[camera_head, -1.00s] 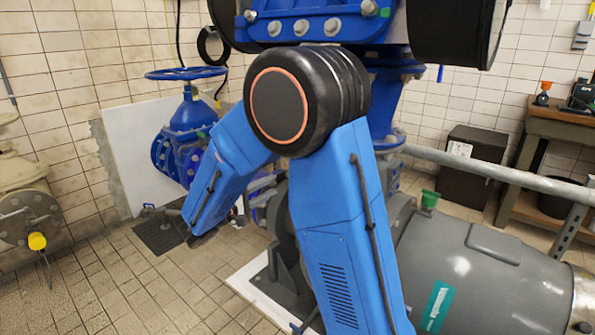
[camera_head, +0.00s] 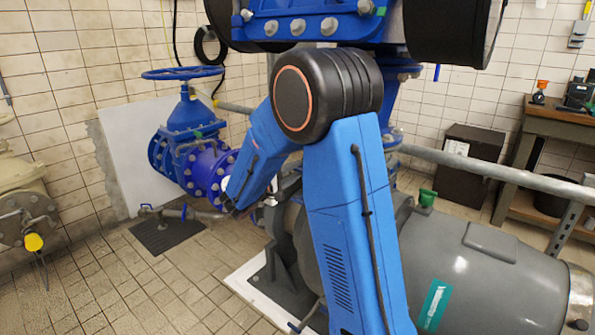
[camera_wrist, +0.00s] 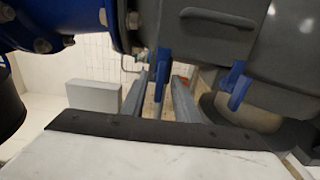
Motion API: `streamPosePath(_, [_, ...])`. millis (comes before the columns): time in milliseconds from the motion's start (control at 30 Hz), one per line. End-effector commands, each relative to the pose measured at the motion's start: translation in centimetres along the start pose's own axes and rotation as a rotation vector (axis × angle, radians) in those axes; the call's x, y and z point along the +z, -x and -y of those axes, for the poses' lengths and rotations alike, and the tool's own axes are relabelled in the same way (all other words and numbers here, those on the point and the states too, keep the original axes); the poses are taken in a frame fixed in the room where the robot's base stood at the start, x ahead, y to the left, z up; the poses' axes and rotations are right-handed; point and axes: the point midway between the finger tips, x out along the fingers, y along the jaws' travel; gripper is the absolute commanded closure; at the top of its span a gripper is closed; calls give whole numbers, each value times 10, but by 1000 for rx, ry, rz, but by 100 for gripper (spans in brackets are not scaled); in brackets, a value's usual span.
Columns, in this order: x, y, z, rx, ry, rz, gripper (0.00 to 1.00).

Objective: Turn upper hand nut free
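In the head view my blue arm bends at a black elbow, and its forearm runs down left. My gripper (camera_head: 232,208) is at the dark lower end of it, too small and covered to show its fingers. It is in front of the blue pipe flange (camera_head: 207,172), left of the grey pump. In the wrist view two blue handle-like parts, a left one (camera_wrist: 161,72) and a right one (camera_wrist: 235,86), show below the grey machine body. I cannot tell whether either is the upper hand nut or a finger. No grip on anything is visible.
A grey motor (camera_head: 475,260) stands on a white plinth (camera_head: 248,278) at the right. A blue handwheel valve (camera_head: 187,115) is at the back left. A grey rail (camera_head: 500,174) crosses at the right. The tiled floor at the left (camera_head: 120,295) is mostly clear.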

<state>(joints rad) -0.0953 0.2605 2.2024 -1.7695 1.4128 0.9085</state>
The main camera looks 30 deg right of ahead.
Motion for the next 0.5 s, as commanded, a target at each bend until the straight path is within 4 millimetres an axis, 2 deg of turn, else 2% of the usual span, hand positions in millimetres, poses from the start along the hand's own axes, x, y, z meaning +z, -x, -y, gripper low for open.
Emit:
streamPosePath(167, [0, -10, 0, 0, 0, 0, 72])
streamPosePath(467, [0, -12, 0, 0, 1, 0, 72])
streamPosePath(500, [0, -12, 0, 0, 1, 0, 79])
